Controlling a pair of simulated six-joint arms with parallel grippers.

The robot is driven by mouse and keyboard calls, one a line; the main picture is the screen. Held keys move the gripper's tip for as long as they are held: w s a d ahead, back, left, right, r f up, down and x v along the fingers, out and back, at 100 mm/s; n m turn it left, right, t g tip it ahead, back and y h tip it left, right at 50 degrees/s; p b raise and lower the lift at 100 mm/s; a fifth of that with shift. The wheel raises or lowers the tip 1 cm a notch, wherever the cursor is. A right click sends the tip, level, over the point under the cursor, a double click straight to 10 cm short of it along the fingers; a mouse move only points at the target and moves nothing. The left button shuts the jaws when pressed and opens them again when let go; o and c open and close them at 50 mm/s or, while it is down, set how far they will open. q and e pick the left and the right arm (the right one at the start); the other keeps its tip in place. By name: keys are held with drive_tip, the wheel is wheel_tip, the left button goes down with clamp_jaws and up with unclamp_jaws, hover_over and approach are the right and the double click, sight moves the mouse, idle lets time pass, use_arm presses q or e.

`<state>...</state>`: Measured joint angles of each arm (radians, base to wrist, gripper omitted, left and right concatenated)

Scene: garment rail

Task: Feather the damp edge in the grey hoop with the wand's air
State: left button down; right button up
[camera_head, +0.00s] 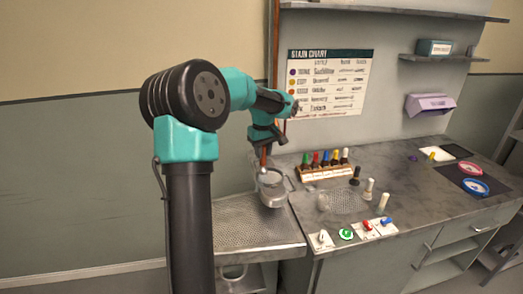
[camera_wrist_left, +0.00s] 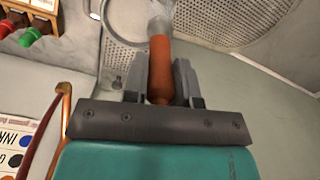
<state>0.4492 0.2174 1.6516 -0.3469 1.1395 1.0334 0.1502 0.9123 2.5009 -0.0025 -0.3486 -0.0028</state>
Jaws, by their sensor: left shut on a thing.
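My left gripper (camera_head: 265,146) is shut on an orange-brown handle (camera_wrist_left: 160,68), which I take to be the wand's. The handle also shows in the head view (camera_head: 263,159), hanging below the gripper. The damp edge cannot be made out. My right gripper is not in view.
On the grey counter stand a wooden rack (camera_head: 326,173) of coloured bottles and several small bottles (camera_head: 369,190). Coloured switches (camera_head: 366,229) line its front edge. A red hoop (camera_head: 470,168) and a blue hoop (camera_head: 475,187) lie at right. The perforated ledge (camera_head: 240,235) looks mostly clear.

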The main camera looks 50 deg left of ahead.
use_arm(q)
drive_tip(key=shift+d, duration=0.2)
idle(0.3)
drive_tip(key=shift+w+d, duration=0.3)
drive_tip(key=shift+d, duration=0.2)
drive_tip(key=shift+w+d, duration=0.3)
drive_tip(key=shift+d, duration=0.2)
drive_tip(key=shift+w, duration=0.1)
drive_tip(key=shift+w+d, duration=0.25)
drive_tip(key=shift+w, duration=0.25)
drive_tip(key=shift+w+d, duration=0.25)
drive_tip(key=shift+w, duration=0.25)
drive_tip(key=shift+w, duration=0.15)
drive_tip(key=shift+w+a, duration=0.25)
drive_tip(key=shift+w, duration=0.8)
drive_tip(key=shift+w+a, duration=0.85)
drive_tip(key=shift+a, duration=0.05)
